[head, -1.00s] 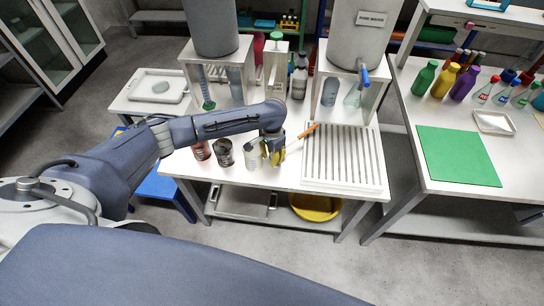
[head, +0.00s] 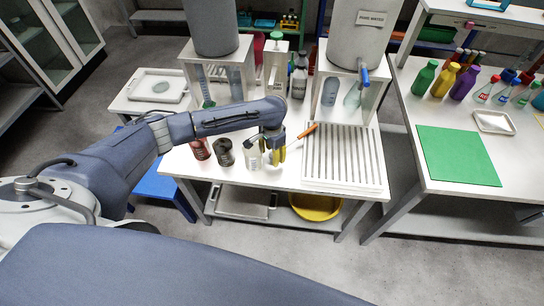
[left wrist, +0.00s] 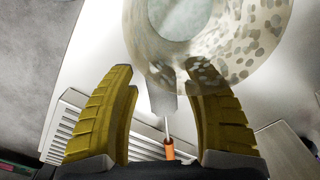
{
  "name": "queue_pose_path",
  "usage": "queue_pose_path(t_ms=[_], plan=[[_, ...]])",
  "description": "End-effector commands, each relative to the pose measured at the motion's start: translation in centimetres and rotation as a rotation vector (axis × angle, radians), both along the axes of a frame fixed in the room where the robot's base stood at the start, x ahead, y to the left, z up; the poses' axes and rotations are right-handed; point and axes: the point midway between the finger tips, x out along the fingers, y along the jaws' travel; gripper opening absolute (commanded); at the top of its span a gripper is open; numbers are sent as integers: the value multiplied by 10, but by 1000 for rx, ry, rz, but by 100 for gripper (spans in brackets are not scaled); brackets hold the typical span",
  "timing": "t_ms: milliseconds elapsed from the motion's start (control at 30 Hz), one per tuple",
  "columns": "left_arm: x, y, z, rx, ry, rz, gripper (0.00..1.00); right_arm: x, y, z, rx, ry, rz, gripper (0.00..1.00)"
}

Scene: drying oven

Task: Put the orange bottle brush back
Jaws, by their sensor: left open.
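The orange bottle brush (head: 308,130) lies at the left edge of the slatted rack, its orange handle pointing up and right. In the left wrist view its orange handle (left wrist: 169,148) and thin shaft show between the fingers, with a pale end nearer the fingertips. My left gripper (head: 278,158) has yellow fingers and is open just left of the brush, low over the table. In the left wrist view the gripper (left wrist: 157,72) has its fingers apart with nothing clamped. A pale speckled container (head: 252,158) stands left of the gripper. My right gripper is not in view.
A red can (head: 200,149) and a dark can (head: 224,153) stand left of the pale container. The slatted rack (head: 342,185) fills the table's right side. Two stands with big grey tanks (head: 365,40) rise behind. The table's front strip is clear.

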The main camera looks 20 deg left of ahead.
Motion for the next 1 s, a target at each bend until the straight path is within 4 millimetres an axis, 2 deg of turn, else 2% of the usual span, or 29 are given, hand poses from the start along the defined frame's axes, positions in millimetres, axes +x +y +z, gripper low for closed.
queue_pose_path(t_ms=[300, 500, 700, 1000], plan=[[1, 0, 57, 0, -4, -2, 50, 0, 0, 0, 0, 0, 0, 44], [1, 0, 87, 1, -3, -1, 50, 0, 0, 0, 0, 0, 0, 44], [0, 0, 103, -1, -1, -1, 50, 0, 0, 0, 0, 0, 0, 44], [0, 0, 108, -1, 1, -1, 50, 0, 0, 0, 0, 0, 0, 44]])
